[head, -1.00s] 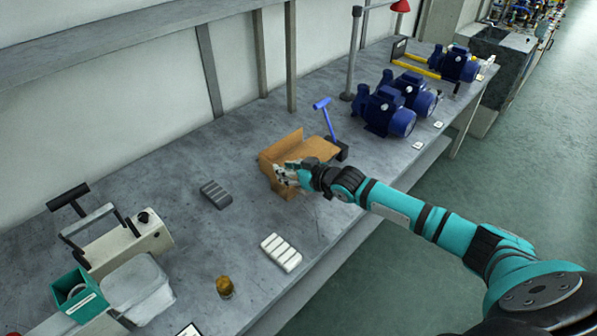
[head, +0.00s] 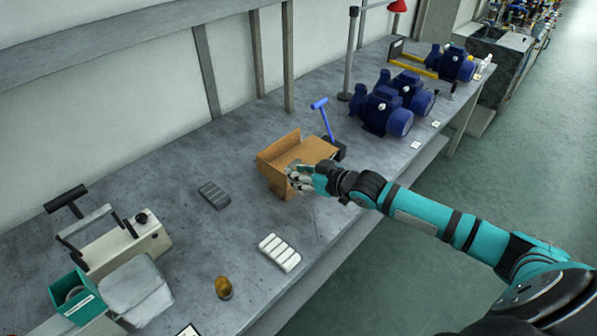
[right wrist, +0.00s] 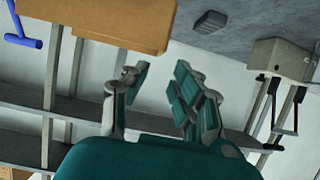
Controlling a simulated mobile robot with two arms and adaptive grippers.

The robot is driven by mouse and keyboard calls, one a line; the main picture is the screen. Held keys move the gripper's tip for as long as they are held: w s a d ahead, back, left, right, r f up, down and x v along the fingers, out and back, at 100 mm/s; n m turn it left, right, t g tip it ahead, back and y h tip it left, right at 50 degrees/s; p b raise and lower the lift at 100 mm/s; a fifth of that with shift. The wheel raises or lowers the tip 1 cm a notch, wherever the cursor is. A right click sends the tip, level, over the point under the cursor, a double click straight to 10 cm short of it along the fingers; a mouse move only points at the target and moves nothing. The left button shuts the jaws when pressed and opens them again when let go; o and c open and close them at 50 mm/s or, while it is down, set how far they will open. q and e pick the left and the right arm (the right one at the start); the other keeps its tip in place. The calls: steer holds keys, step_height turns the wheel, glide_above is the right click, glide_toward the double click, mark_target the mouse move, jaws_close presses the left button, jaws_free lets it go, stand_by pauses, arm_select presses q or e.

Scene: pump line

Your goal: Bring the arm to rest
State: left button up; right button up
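My right gripper (head: 300,178) is at the near right side of an open cardboard box (head: 285,160) on the grey bench. In the right wrist view its fingers (right wrist: 160,90) are spread apart with nothing between them, and the box (right wrist: 120,22) shows beyond them at the upper left. I cannot tell in the head view whether the fingers touch the box. My right arm (head: 430,215) reaches in from the lower right. My left gripper is not in view.
On the bench (head: 170,180) are a dark ribbed block (head: 214,195), a white ribbed block (head: 280,253), an amber jar (head: 223,287), a blue-handled tool (head: 323,117) and several blue pumps (head: 385,112). A beige machine (head: 125,245) stands at left. Green floor (head: 400,285) is clear at right.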

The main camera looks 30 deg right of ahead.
steer(key=s+a+f+g+h, duration=0.1)
steer(key=s+a+f+g, duration=0.1)
steer(key=s+a+f, duration=0.35)
steer(key=s+a+f+g, duration=0.25)
steer(key=s+a, duration=0.35)
steer(key=s, duration=0.4)
steer(key=s+d+f+m+g+h, duration=0.1)
steer(key=s+d+m+g+h, duration=0.2)
steer(key=s, duration=1.5)
steer(key=s+f+n+g, duration=0.1)
steer(key=s+f+g, duration=0.2)
steer(key=f, duration=2.6)
steer(key=s+d+f+g, duration=0.1)
steer(key=s+d+f, duration=0.2)
steer(key=s+f, duration=1.1)
steer(key=shift+s+d+f+n+h+b, duration=0.25)
steer(key=shift+s+b, duration=0.2)
steer(key=shift+s, duration=0.45)
